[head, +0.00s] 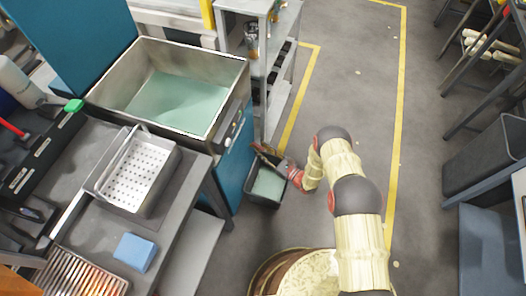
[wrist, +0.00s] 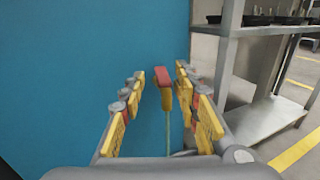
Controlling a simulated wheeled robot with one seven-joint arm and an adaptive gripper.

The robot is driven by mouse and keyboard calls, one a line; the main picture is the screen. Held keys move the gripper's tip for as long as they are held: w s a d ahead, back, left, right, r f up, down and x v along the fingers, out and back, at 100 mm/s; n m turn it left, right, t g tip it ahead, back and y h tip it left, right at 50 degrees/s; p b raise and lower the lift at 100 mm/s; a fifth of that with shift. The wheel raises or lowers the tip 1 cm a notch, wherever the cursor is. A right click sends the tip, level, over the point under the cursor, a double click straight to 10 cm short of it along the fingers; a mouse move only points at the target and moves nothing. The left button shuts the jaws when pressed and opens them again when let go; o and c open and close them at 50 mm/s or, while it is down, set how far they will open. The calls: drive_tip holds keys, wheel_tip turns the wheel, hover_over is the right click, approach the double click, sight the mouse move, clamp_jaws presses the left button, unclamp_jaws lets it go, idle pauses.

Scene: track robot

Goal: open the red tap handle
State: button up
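The red tap handle (wrist: 163,76) shows in the wrist view, on top of a yellow tap body (wrist: 167,98) in front of a blue panel. My gripper (wrist: 161,80) is open, one finger on each side of the handle, with gaps visible on both sides. The handle lies in line with the space between the fingertips; its exact depth is hard to tell. A thin pale line runs down below the tap, possibly water. In the head view my gripper (head: 266,154) is beside the blue cabinet, and the tap cannot be made out there.
A metal basin (head: 221,122) of pale green liquid tops the blue cabinet (head: 235,165). A dark bin (head: 267,186) with pale green contents stands on the floor below my gripper. A grey shelf (wrist: 262,115) stands close on the right.

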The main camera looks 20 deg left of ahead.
drive_tip(key=shift+c, duration=0.2)
drive_tip(key=c, duration=0.7)
clamp_jaws()
